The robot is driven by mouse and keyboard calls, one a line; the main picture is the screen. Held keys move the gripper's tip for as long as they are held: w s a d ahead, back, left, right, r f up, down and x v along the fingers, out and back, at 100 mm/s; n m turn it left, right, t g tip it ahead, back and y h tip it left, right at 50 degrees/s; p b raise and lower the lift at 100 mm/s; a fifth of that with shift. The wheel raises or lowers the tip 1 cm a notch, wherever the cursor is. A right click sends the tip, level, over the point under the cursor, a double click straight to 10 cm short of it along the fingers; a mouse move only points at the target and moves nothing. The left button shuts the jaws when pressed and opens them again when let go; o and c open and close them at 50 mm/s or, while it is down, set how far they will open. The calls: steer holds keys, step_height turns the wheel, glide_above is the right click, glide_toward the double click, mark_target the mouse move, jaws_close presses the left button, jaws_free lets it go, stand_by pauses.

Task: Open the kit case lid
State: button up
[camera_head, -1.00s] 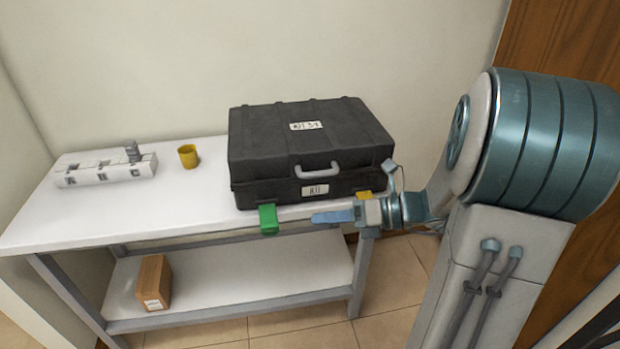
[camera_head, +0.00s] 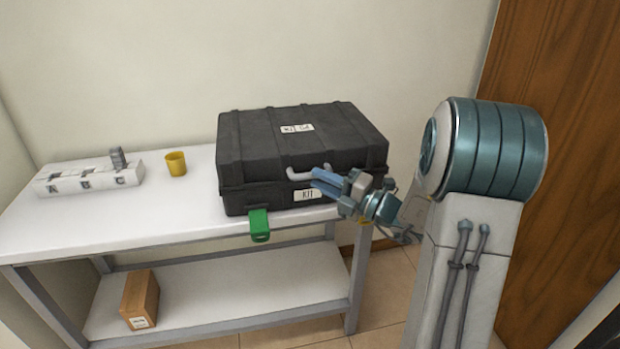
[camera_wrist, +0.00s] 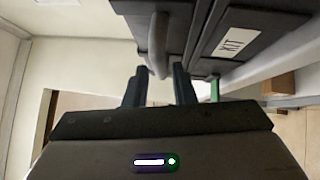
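The black kit case (camera_head: 245,185) stands on the table with its lid (camera_head: 345,125) shut. A light grey handle (camera_head: 300,173) is on the lid's front, above a "KIT" label (camera_head: 307,194). A green latch (camera_head: 259,224) hangs at the front left, over the table edge; it also shows in the wrist view (camera_wrist: 214,90). My gripper (camera_head: 322,181) is at the handle's right part, its blue fingers pointing left. In the wrist view my gripper (camera_wrist: 158,73) is open, with the handle (camera_wrist: 157,45) between and just beyond the fingertips. Contact cannot be told. The front right latch is hidden behind my gripper.
A yellow cup (camera_head: 176,164) and a white block marked A, B, C (camera_head: 90,178) stand left of the case on the white table (camera_head: 120,225). A brown box (camera_head: 140,298) is on the lower shelf. A wooden door (camera_head: 535,200) is at the right.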

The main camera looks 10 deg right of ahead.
steer(key=shift+x, duration=1.75)
jaws_close()
